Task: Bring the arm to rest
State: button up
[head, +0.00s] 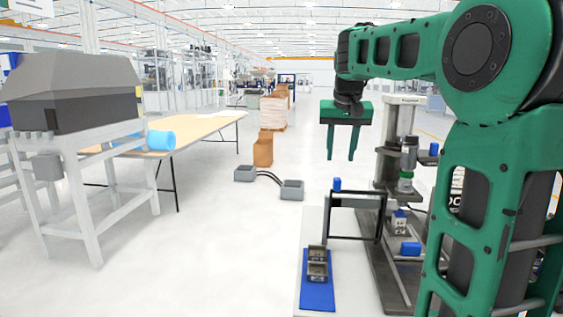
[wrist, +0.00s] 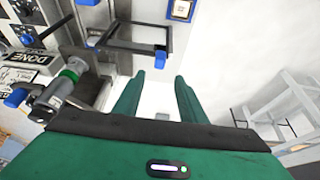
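My gripper (head: 343,143) is green and hangs from my arm in the head view, fingers pointing down, in the air to the left of the grey press-like station (head: 398,130). My arm is raised and bent, filling the right of the head view.
A bench below carries a black frame (head: 345,201), a blue mat (head: 319,290) with small metal parts (head: 317,263), and the station.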

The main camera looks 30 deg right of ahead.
jog(key=s+a+f+g+y, duration=0.1)
jog(key=s+a+f, duration=0.2)
jog(key=s+f, duration=0.5)
jog(key=s+a+f+g+y, duration=0.1)
jog(key=s+a+f, duration=0.3)
jog(key=s+f, duration=0.4)
jog(key=s+a+f+g, duration=0.1)
jog(key=s+a+f, duration=0.2)
jog(key=s+f, duration=0.5)
jog(key=s, duration=0.7)
jog(key=shift+s+a+g+y, duration=0.15)
jog(key=shift+a+g+y, duration=0.15)
jog(key=shift+y, duration=0.1)
jog(key=shift+w+f, duration=0.2)
jog(key=shift+w, duration=0.45)
jog(key=shift+d, duration=0.1)
